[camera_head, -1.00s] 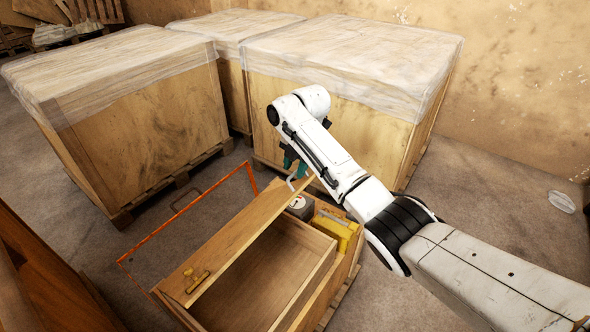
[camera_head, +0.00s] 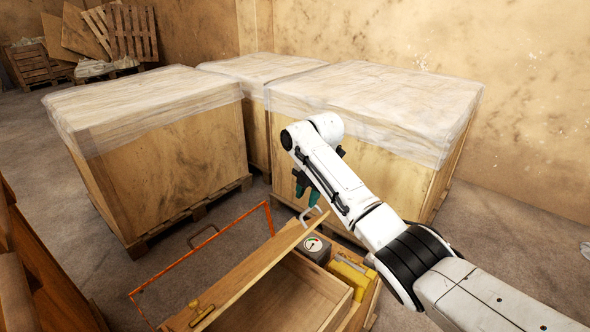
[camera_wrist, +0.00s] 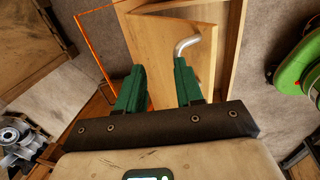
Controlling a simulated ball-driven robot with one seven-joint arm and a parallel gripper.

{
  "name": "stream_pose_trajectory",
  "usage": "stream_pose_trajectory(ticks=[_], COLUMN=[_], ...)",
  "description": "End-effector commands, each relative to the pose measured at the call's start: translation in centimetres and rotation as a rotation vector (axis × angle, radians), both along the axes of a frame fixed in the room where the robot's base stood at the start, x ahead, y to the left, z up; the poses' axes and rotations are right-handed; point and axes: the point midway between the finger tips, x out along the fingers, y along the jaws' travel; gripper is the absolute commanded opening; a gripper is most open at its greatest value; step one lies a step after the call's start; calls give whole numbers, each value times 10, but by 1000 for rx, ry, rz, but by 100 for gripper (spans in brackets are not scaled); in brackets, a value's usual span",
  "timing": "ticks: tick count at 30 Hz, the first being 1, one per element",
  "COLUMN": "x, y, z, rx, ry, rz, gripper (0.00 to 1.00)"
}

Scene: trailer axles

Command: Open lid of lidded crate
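The lidded crate (camera_head: 322,284) stands low at the bottom middle of the head view, its inside partly visible. Its wooden lid (camera_head: 262,264) is raised and tilted along the left side of the opening. A bent pale metal handle (camera_head: 312,214) sits at the lid's far end. My gripper (camera_head: 308,192) is just above and beside that handle. In the wrist view, its green fingers (camera_wrist: 159,84) are apart with nothing gripped between them. The handle (camera_wrist: 188,45) lies just beyond the right fingertip; contact cannot be told. The lid (camera_wrist: 150,45) also shows beyond the fingers.
An orange frame (camera_head: 200,245) stands left of the lid. Large wrapped crates (camera_head: 165,140) stand behind. A green round object (camera_wrist: 300,68) shows at the wrist view's right.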

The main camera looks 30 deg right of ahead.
Motion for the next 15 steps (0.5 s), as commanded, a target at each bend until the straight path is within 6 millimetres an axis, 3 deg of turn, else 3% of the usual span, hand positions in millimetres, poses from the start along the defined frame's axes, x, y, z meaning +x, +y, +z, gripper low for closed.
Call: stream_pose_trajectory(ticks=[15], x=[17], y=[7], z=[26], rx=[1], ry=[3], rz=[0], gripper=[36])
